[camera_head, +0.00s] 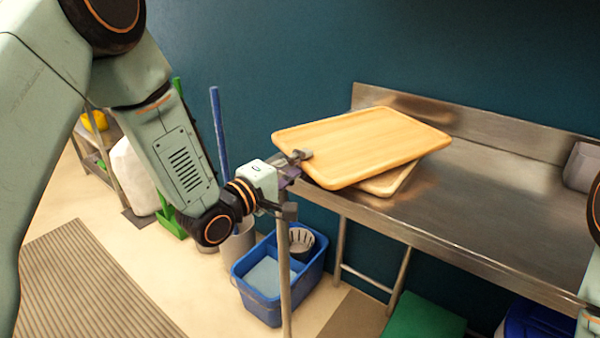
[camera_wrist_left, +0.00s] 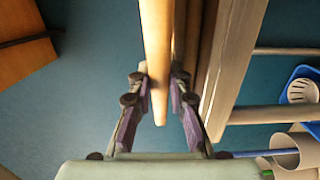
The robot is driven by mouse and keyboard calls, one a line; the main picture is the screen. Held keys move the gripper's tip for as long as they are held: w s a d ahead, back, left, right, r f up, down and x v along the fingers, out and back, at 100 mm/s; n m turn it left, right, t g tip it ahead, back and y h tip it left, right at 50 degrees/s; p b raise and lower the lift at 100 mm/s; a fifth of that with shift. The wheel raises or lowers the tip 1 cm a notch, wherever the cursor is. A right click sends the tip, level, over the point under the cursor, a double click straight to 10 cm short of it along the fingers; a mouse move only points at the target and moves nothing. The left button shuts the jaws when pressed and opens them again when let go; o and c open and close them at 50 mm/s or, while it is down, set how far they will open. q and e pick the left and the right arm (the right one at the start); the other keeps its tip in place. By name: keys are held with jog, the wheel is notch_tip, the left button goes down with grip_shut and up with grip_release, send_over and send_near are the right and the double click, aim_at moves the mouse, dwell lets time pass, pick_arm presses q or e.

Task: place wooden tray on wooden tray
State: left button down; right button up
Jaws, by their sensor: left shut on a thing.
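A light wooden tray (camera_head: 362,145) is tilted above a second wooden tray (camera_head: 393,182), which lies on the steel table and is mostly hidden under it. My left gripper (camera_head: 298,168) is shut on the near left edge of the upper tray. In the left wrist view the held tray's edge (camera_wrist_left: 156,60) stands between the fingers of my left gripper (camera_wrist_left: 157,92). From the head view I cannot tell whether the two trays touch. My right gripper is out of view.
The steel table (camera_head: 480,215) has free room right of the trays and a raised back edge against the wall. A grey container (camera_head: 582,167) stands at its far right. A blue bucket (camera_head: 270,310) and a green bin (camera_head: 425,318) are on the floor below.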

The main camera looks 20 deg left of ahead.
pick_arm(q)
jog(key=shift+w+f, duration=0.1)
jog(key=shift+f, duration=0.75)
jog(key=shift+w+f, duration=0.1)
jog(key=shift+w, duration=0.15)
jog(key=shift+s+d, duration=0.1)
jog(key=shift+s, duration=0.1)
jog(key=shift+f, duration=0.1)
jog(key=c, duration=1.6)
grip_release()
jog(key=shift+o, duration=0.3)
jog(key=shift+f, duration=0.1)
